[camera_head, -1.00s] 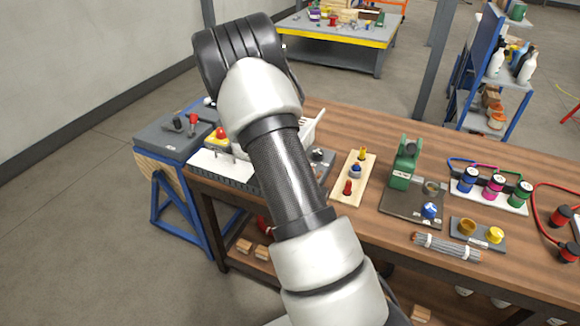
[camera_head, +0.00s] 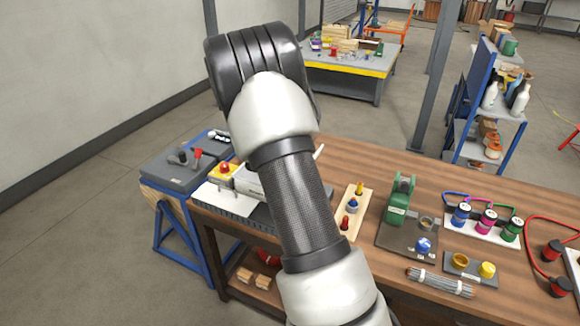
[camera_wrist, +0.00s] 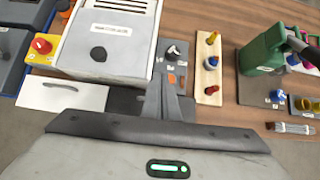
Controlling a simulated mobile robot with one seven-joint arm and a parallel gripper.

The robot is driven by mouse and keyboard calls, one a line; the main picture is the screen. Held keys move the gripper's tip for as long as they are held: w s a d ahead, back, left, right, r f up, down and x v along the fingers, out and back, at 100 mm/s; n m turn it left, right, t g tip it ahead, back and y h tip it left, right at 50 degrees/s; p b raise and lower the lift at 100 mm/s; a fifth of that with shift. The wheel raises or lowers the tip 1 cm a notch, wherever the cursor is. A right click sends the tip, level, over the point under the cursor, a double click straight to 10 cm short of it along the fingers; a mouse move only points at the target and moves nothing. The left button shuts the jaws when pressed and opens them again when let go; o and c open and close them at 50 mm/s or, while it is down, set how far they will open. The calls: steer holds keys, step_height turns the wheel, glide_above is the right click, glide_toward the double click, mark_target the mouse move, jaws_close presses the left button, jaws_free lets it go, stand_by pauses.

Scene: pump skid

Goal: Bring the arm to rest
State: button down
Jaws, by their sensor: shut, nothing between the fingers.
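My arm (camera_head: 295,190) spans the middle of the head view, raised over the left part of the workbench, and its bent joint hides part of the view behind it. My gripper (camera_wrist: 168,84) shows in the wrist view with its fingers together and nothing held. It points toward a grey panel with a black knob (camera_wrist: 173,52), beside a white box (camera_wrist: 108,45). I cannot tell how far the fingertips are from the panel. The gripper is hidden behind my arm in the head view.
The wooden workbench (camera_head: 350,150) holds a board with coloured knobs (camera_head: 353,211), a green pump-like device (camera_head: 400,198), several coloured canisters (camera_head: 486,222) and a grey rod bundle (camera_head: 440,282). A blue-framed stand (camera_head: 175,235) is at left. Open floor (camera_head: 90,240) lies left of it.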

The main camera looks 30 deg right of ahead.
steer(key=shift+w+d+r, duration=0.1)
steer(key=shift+d+r, duration=0.05)
steer(key=shift+r, duration=0.75)
steer(key=s+a+r+m+y, duration=0.1)
steer(key=s+a+r+m, duration=0.2)
steer(key=s+r+m, duration=0.5)
steer(key=s+a+r+m, duration=0.3)
steer(key=s+r+m, duration=0.15)
steer(key=r, duration=0.55)
steer(key=s+a+r+m+y, duration=0.2)
steer(key=s+a+m, duration=0.4)
steer(key=s, duration=0.4)
steer(key=s+a+r+m+y, duration=0.2)
steer(key=s+a+m+y, duration=0.1)
steer(key=s+a+m, duration=0.4)
steer(key=s+a, duration=0.2)
steer(key=s, duration=0.2)
steer(key=shift+r, duration=0.4)
steer(key=shift+a, duration=0.1)
